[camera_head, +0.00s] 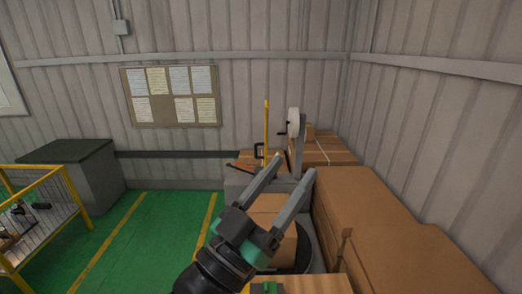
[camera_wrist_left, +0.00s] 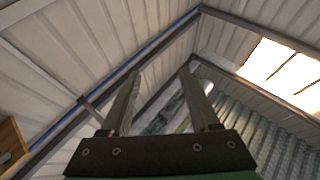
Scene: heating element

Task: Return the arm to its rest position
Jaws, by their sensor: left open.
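My left gripper (camera_head: 283,182) is raised in the lower middle of the head view, with its two long grey fingers spread apart and pointing up and to the right. The fingers are open and nothing shows between them. In the left wrist view the open gripper (camera_wrist_left: 160,85) points up at the ceiling and roof beams, also empty. Behind and below it in the head view is a cardboard box (camera_head: 270,208), partly hidden by the gripper. My right gripper does not show in either view.
Long cardboard boxes (camera_head: 370,200) line the right wall. A grey bench (camera_head: 235,182) with a white reel (camera_head: 293,122) and a yellow post (camera_head: 266,130) stands behind the gripper. A yellow-railed cage (camera_head: 62,185) and a dark-topped cabinet (camera_head: 90,175) are at left. Green floor (camera_head: 145,240) between is clear.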

